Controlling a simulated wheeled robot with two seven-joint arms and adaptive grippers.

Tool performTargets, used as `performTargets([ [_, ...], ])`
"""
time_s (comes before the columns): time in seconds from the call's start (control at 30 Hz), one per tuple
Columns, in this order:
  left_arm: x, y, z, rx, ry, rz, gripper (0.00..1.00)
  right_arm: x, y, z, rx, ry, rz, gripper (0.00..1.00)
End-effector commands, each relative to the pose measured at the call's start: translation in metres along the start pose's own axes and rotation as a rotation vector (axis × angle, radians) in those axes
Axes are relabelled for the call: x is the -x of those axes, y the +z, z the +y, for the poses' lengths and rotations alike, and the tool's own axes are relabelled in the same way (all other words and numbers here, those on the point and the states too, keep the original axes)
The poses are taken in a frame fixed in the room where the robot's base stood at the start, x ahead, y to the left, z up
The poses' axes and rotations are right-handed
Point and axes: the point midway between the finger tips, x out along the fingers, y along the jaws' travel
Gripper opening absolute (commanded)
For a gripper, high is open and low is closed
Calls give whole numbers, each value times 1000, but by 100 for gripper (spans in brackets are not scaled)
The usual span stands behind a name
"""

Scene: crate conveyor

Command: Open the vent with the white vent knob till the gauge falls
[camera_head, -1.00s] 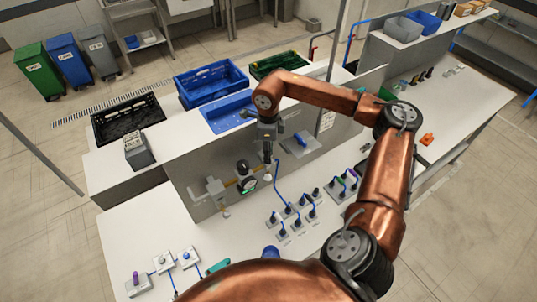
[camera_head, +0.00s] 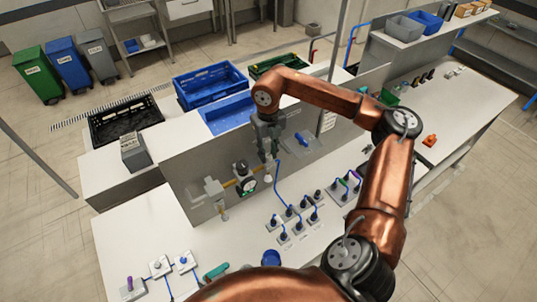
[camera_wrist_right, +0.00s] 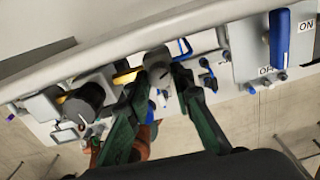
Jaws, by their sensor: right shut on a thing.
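The white vent knob (camera_head: 268,178) shows as a small pale tip below my right gripper (camera_head: 268,162), in front of the grey panel. In the right wrist view, the knob (camera_wrist_right: 157,70) sits between the two dark green fingers of my right gripper (camera_wrist_right: 160,84), which is shut on it. The fingers hide part of it. The gauge (camera_head: 249,186) is a round dial left of the knob, under a black knob (camera_head: 241,168); its needle is too small to read. It also shows edge-on in the right wrist view (camera_wrist_right: 65,135). My left gripper is not in view.
A blue lever (camera_wrist_right: 280,35) with ON and OFF labels is on a plate right of the knob in the right wrist view. Blue cables and several small plugs (camera_head: 298,222) stand on the bench. Blue crates (camera_head: 210,85) stand behind the panel.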

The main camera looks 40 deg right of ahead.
Motion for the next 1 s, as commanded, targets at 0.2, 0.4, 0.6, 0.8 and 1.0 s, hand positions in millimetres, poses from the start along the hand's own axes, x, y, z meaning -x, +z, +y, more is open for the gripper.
performTargets([
  [0.2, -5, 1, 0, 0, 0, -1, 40, 0, 1, 0, -182, 0, -3, 0],
  [0.4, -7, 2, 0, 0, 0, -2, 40, 1, 1, 0, -308, 1, -4, 0],
  [0.6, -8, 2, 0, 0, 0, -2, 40, 1, 1, 0, -386, 1, -4, 0],
  [0.8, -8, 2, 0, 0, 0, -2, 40, 1, 1, 0, -420, 1, -4, 0],
  [1.0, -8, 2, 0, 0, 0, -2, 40, 2, 2, 0, -426, 1, -5, 0],
])
